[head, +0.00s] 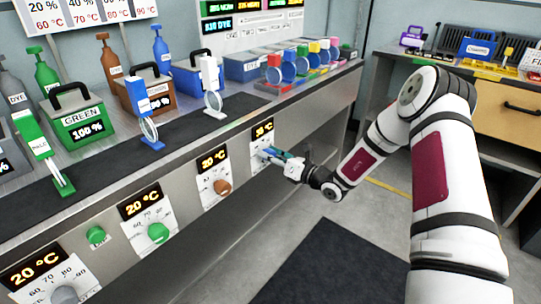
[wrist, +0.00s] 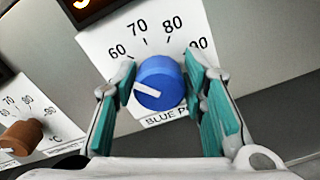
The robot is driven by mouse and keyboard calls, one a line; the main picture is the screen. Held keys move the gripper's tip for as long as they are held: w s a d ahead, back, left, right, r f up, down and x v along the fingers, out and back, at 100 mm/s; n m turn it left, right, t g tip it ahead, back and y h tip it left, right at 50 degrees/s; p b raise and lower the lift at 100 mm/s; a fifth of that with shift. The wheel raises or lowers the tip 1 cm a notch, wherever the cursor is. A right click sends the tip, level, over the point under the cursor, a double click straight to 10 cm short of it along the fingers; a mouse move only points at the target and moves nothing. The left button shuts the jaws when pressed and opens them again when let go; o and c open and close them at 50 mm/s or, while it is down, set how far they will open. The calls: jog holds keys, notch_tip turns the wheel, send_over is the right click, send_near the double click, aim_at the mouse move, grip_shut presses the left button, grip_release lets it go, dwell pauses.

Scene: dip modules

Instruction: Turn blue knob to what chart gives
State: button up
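The blue knob (wrist: 158,78) sits on a white dial plate (wrist: 104,46) marked 60, 70, 80 and a partly covered 90. Its white pointer points left, below the 60 mark. My gripper (wrist: 158,84) has a teal-padded finger close against each side of the knob, seemingly clasping it; in the head view my gripper (head: 272,155) covers most of the knob. The display above (head: 262,130) reads higher than 20 °C, its first digit unclear. The chart (head: 80,14) pairs percentages with 60 to 90 °C. The blue bin's (head: 190,80) percentage is hidden.
Brown (head: 222,187) and green (head: 158,232) knobs lie left along the panel, under displays reading 20 °C. Bins, bottles and clip stands occupy the counter above. A desk (head: 508,90) stands right.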

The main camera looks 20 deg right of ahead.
jog(key=shift+o, duration=0.6)
jog(key=v, duration=1.2)
